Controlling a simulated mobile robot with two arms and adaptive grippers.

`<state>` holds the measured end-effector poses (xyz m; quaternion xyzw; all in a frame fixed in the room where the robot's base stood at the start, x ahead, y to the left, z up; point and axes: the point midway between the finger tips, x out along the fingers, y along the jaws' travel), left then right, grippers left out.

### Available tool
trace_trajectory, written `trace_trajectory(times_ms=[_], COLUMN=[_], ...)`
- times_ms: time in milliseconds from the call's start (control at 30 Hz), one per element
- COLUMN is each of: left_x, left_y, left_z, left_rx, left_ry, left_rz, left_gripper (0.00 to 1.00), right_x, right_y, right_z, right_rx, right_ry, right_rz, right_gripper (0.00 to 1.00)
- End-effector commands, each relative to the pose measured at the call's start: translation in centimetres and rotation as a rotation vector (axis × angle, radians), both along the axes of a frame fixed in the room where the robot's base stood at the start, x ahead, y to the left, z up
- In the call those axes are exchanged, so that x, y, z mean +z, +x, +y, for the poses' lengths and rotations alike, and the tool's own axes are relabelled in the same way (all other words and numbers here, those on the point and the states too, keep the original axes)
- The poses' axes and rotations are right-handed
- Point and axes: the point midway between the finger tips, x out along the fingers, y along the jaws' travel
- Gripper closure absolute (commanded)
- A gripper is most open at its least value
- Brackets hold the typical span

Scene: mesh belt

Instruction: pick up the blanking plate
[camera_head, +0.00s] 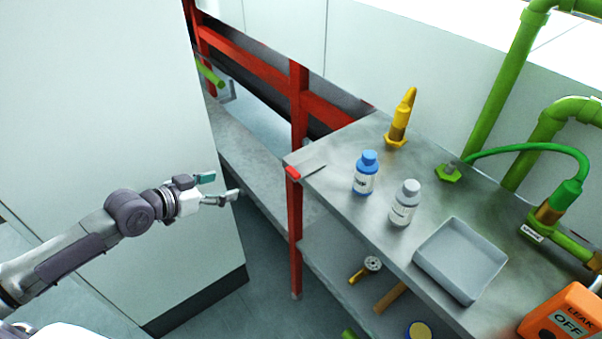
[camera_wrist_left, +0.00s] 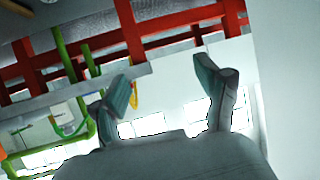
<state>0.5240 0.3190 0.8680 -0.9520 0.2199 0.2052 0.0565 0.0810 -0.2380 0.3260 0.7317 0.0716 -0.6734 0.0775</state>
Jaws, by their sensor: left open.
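My left gripper (camera_head: 219,187) is open and empty, in the air left of the shelving and in front of the tall pale panel. In the left wrist view its two teal-padded fingers (camera_wrist_left: 168,92) stand wide apart with nothing between them. No piece is clearly recognisable as the blanking plate. A small grey round piece with holes (camera_head: 373,263) lies on the lower shelf next to a brass-coloured part; I cannot tell whether it is the plate. It is well to the right of and below my left gripper. My right gripper is not in view.
The metal upper shelf (camera_head: 335,160) holds a blue bottle (camera_head: 366,174), a white bottle (camera_head: 404,204), a yellow tube (camera_head: 401,118) and an empty grey tray (camera_head: 459,258). Green pipes (camera_head: 507,85) and an orange box (camera_head: 566,315) are at right.

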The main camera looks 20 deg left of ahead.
Motion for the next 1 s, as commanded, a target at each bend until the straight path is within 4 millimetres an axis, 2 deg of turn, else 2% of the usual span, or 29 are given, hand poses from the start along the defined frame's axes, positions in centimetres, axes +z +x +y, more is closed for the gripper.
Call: trace_trajectory(times_ms=[33, 100, 233, 367, 633, 1000], left_x=[2.2, 4.5, 6.4, 6.4, 4.6, 3.1], left_y=[-0.8, -1.9, -3.2, -2.4, 1.3, 3.9], left_z=[-2.1, -4.4, -6.6, -7.6, -10.6, -12.4], left_rx=[-0.067, -0.134, -0.197, -0.204, -0.205, -0.205], left_ry=[-0.004, -0.018, -0.030, -0.039, -0.039, -0.038], left_rz=[-0.013, -0.020, -0.022, -0.025, -0.025, -0.022], left_gripper=[0.25, 0.25, 0.25, 0.25, 0.25, 0.25], right_x=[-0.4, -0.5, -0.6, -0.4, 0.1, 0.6], right_y=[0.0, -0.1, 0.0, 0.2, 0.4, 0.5], right_z=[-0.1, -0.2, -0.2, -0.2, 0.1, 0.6], right_rx=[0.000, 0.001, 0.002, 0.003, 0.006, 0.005], right_ry=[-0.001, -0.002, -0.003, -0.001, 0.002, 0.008], right_rz=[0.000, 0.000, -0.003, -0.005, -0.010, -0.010], right_gripper=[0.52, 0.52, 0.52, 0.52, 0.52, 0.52])
